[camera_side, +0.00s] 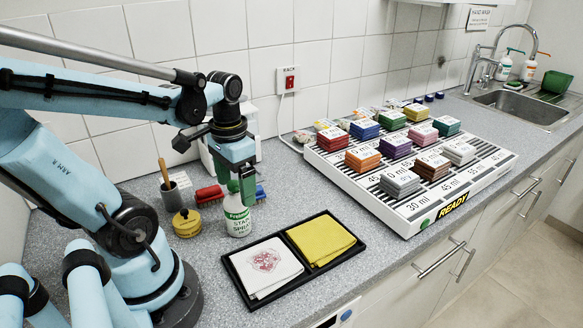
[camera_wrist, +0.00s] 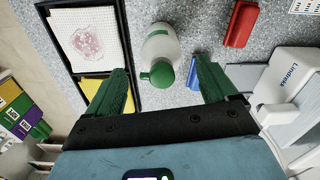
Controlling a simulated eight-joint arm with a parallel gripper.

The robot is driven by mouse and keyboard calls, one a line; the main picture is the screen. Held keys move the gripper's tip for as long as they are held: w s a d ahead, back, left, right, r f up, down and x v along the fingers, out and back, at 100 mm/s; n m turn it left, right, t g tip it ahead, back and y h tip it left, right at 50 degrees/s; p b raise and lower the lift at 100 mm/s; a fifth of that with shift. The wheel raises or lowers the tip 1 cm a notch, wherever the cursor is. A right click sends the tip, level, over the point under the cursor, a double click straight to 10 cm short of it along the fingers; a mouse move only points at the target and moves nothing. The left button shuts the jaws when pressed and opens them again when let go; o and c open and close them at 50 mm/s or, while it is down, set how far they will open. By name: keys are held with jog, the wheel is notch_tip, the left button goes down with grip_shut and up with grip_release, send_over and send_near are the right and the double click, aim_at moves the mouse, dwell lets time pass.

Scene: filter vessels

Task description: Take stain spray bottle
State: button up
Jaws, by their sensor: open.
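The stain spray bottle (camera_side: 237,217), white with a green label and green top, stands upright on the counter behind the black tray. In the wrist view the bottle (camera_wrist: 161,45) shows from above, its green cap (camera_wrist: 160,74) lying between my fingers. My gripper (camera_side: 240,178) hangs over the bottle with its green fingers pointing down around the bottle's top. In the wrist view my gripper (camera_wrist: 160,80) is open, with clear gaps between the cap and both fingers. The fingers do not appear to touch the bottle.
A black tray (camera_side: 275,288) with a stained white cloth and a yellow cloth lies in front. Red and blue brushes (camera_side: 210,194), a yellow pot (camera_side: 187,223) and a grey cup (camera_side: 177,195) stand close behind and left. A striped rack (camera_side: 400,205) with colored blocks stands right.

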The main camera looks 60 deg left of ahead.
aim_at(237, 212)
jog(key=shift+a+f, duration=0.1)
jog(key=shift+f, duration=2.5)
jog(key=c, duration=1.4)
jog(key=shift+c, duration=0.2)
jog(key=shift+r, duration=0.2)
